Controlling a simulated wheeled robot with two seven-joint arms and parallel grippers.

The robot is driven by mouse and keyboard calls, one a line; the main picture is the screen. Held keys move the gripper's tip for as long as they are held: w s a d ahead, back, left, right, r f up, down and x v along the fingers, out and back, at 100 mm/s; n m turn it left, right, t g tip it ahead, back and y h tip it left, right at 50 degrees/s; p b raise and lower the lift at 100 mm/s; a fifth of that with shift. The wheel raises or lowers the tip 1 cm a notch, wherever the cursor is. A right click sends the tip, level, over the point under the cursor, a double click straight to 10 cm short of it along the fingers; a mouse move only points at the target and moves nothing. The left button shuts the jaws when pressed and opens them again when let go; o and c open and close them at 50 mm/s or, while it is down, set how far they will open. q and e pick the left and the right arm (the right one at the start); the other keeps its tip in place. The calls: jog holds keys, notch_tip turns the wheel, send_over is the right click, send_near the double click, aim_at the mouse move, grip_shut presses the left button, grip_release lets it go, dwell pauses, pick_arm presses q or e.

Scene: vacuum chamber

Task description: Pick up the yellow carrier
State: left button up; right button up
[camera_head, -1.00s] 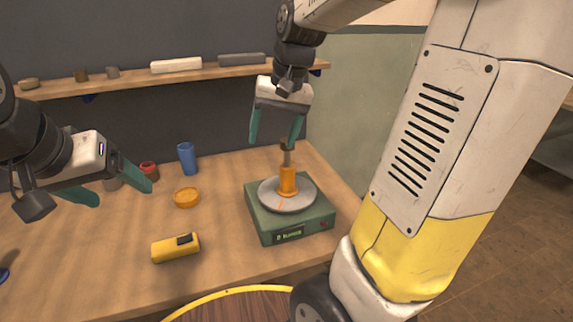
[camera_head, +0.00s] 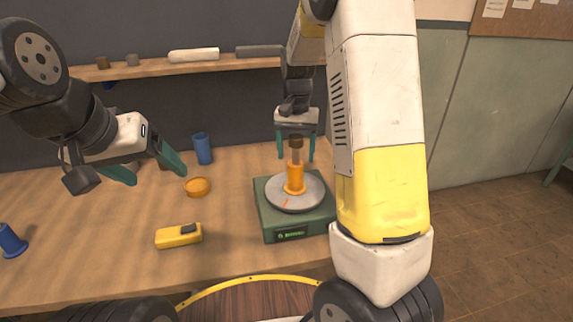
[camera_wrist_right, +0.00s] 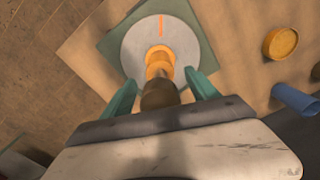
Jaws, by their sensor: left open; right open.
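The yellow-orange carrier (camera_head: 295,178) stands upright on the round grey pan of a green scale (camera_head: 268,217). It has a flanged base and a brown-grey upper part. My right gripper (camera_head: 296,152) is open, pointing down, with its fingers on either side of the carrier's upper part. In the right wrist view, the carrier (camera_wrist_right: 159,62) and its dark top lie between the two teal fingers (camera_wrist_right: 160,88), with gaps showing. My left gripper (camera_head: 155,172) is open and empty above the left side of the table.
A yellow box with a dark switch (camera_head: 178,236) lies on the table front. A round orange dish (camera_head: 197,187), a blue cylinder (camera_head: 202,149) and a blue flanged piece (camera_head: 12,241) stand apart from the scale. A shelf (camera_head: 150,69) runs along the back wall.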

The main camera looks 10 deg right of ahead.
aim_at(295, 165)
notch_tip(295, 165, down, 2)
jog(key=shift+f, duration=0.2)
grip_shut()
